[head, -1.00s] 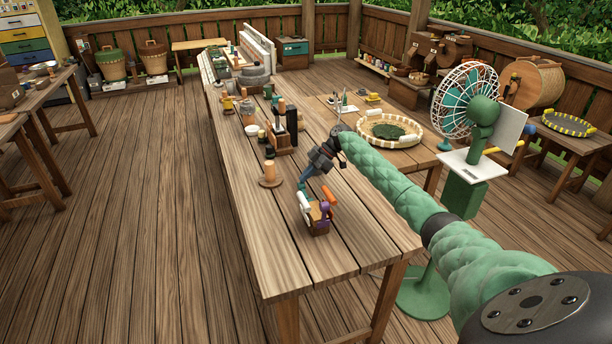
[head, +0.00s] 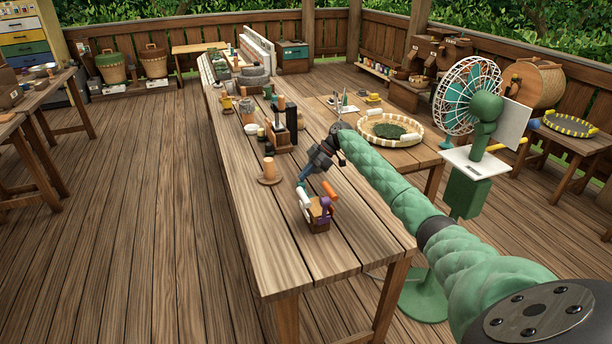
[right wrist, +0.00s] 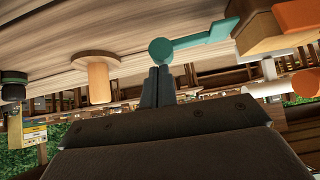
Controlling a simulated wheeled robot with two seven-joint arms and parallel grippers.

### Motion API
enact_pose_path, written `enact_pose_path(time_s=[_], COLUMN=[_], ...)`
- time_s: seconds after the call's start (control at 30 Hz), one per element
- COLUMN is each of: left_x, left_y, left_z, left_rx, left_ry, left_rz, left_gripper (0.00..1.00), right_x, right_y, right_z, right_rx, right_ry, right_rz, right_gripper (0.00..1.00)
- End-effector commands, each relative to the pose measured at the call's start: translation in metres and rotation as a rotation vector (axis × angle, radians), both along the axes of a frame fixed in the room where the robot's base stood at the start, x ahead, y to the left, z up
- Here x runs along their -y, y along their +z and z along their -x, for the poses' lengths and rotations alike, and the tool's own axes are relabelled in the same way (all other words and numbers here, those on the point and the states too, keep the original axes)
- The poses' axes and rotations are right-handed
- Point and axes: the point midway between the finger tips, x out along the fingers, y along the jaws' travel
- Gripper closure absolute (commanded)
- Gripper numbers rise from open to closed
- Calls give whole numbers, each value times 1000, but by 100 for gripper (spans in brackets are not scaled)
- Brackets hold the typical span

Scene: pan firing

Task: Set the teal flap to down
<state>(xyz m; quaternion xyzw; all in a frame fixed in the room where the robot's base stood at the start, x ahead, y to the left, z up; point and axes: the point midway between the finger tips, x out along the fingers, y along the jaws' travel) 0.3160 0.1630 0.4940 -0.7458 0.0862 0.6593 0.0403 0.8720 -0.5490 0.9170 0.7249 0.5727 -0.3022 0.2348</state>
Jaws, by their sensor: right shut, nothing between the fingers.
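The wooden block (head: 318,226) with coloured flaps stands near the front end of the long table. A white flap (head: 304,198), an orange flap (head: 330,190) and a purple flap (head: 325,204) show on it. The teal flap (right wrist: 205,37) shows clearly in the right wrist view, sticking out sideways from the block with a round end. My right gripper (head: 304,180) is shut and empty above the block. In the wrist view its fingertips (right wrist: 157,72) are right at the round end; I cannot tell whether they touch. My left gripper is not in view.
A wooden peg on a round base (head: 269,172) stands left of the block. A dark stand (head: 283,128) and several small tools are farther back. A round woven tray (head: 390,130) lies on the side table, and a green fan (head: 485,110) stands at right. The table's front end is clear.

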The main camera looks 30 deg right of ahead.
Motion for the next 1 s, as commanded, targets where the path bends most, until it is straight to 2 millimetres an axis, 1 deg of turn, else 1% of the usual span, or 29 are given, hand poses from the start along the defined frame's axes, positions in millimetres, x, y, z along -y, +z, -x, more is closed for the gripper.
enact_pose_path(time_s=[0.13, 0.5, 1.0], left_x=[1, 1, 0], left_y=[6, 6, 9], left_z=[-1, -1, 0], left_rx=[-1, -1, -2], left_ry=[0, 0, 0], left_rz=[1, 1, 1], left_gripper=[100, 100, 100], right_x=[0, 0, 0], right_y=[0, 0, 15], right_z=[0, 0, 0], right_rx=[0, 0, 0], right_ry=[0, 0, 0], right_rz=[0, 0, 0], right_gripper=[100, 100, 100])
